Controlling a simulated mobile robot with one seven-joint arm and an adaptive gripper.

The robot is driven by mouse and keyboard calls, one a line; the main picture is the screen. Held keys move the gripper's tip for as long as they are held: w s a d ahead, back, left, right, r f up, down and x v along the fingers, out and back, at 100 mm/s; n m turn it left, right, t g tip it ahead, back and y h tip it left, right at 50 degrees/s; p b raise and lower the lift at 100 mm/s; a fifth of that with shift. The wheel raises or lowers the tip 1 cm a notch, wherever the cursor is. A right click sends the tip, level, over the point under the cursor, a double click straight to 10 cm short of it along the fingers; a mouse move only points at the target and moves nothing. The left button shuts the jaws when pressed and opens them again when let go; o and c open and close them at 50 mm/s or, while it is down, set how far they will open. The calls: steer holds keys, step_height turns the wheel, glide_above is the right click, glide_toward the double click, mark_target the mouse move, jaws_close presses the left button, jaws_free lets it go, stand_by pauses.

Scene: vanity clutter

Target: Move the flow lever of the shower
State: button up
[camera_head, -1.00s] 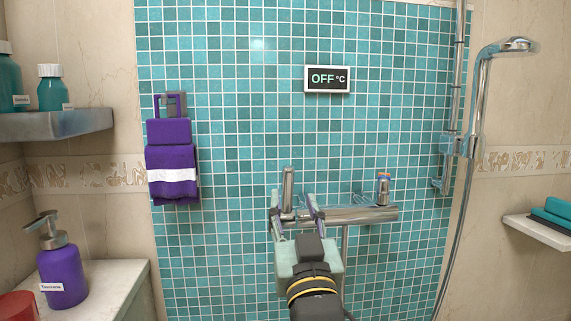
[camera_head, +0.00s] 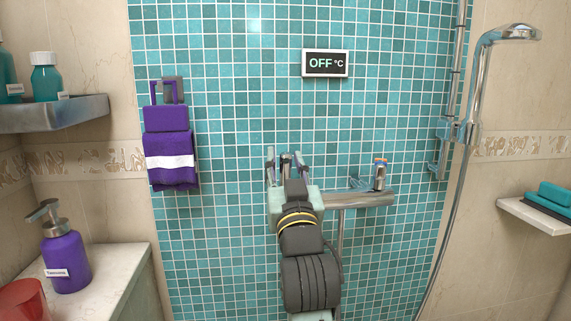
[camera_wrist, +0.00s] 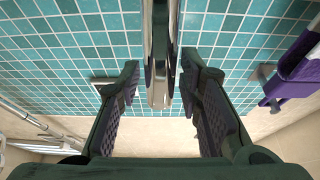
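The chrome flow lever (camera_head: 286,158) stands at the left end of the shower's mixer bar (camera_head: 362,200), largely hidden by my gripper. In the wrist view, the lever (camera_wrist: 159,50) lies between my two fingers, with a gap visible on both sides. My gripper (camera_head: 285,163) is open around it, one finger to each side; both fingers also show in the wrist view (camera_wrist: 159,75). A second handle (camera_head: 380,173) with an orange mark stands at the bar's right end. The wall display (camera_head: 325,63) reads "OFF °C".
A hand shower (camera_head: 480,85) on a rail, with its hose, is at the right. A purple towel (camera_head: 168,145) hangs at the left. Counter (camera_head: 115,265) with a purple pump bottle (camera_head: 64,255), shelf (camera_head: 50,112) with bottles, and right shelf (camera_head: 535,215) flank the tiled wall.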

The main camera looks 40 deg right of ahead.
jaws_close()
stand_by(0.6)
